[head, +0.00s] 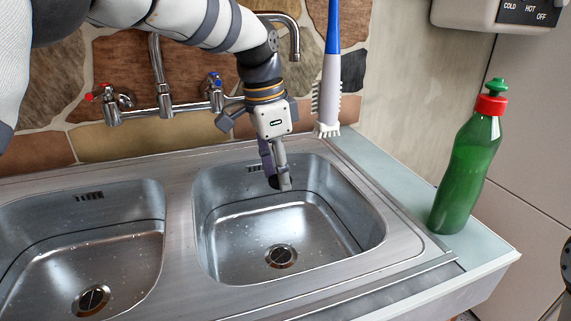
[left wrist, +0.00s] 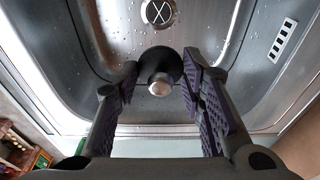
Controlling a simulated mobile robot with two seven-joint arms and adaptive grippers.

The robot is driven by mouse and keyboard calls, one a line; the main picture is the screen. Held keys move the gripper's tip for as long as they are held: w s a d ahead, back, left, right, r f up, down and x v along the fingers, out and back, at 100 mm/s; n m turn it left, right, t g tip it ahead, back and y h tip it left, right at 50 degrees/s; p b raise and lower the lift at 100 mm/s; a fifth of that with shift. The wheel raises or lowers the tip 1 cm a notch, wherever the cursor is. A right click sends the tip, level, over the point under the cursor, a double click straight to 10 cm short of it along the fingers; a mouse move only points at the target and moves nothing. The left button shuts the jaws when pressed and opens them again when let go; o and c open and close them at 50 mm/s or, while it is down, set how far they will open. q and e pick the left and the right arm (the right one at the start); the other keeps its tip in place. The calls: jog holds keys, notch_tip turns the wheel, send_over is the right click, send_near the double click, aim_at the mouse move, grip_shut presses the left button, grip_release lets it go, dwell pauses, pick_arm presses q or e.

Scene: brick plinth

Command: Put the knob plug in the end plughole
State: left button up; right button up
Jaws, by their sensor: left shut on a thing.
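My left gripper (head: 278,184) points down over the back part of the right basin. It is shut on the knob plug (head: 273,182), a dark round plug with a metallic knob; in the head view the fingers partly hide it. In the left wrist view the knob plug (left wrist: 161,66) sits between the fingertips of the left gripper (left wrist: 155,88). The right basin's plughole (head: 281,256) is uncovered, nearer the front than the plug, and shows in the left wrist view (left wrist: 157,12). The left basin's plughole (head: 91,300) is also uncovered. My right gripper is not in view.
A green bottle (head: 466,165) stands on the pale ledge right of the sink. A blue and white brush (head: 330,80) is upright behind the basin, close to my left arm. Taps (head: 163,98) are along the back wall. The right basin (head: 352,235) holds only water drops.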

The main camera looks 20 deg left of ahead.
pick_arm(q)
jog(key=b, duration=0.3)
send_over(282, 256)
jog(key=f, duration=1.7)
jog(key=shift+s+a+f, duration=0.15)
jog(key=shift+a, duration=0.1)
jog(key=shift+f, duration=0.8)
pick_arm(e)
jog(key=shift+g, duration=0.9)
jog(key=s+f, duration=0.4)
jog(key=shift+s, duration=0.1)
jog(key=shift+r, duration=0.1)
pick_arm(q)
jog(key=shift+f, duration=0.4)
jog(key=o, duration=1.3)
jog(key=shift+r, duration=0.1)
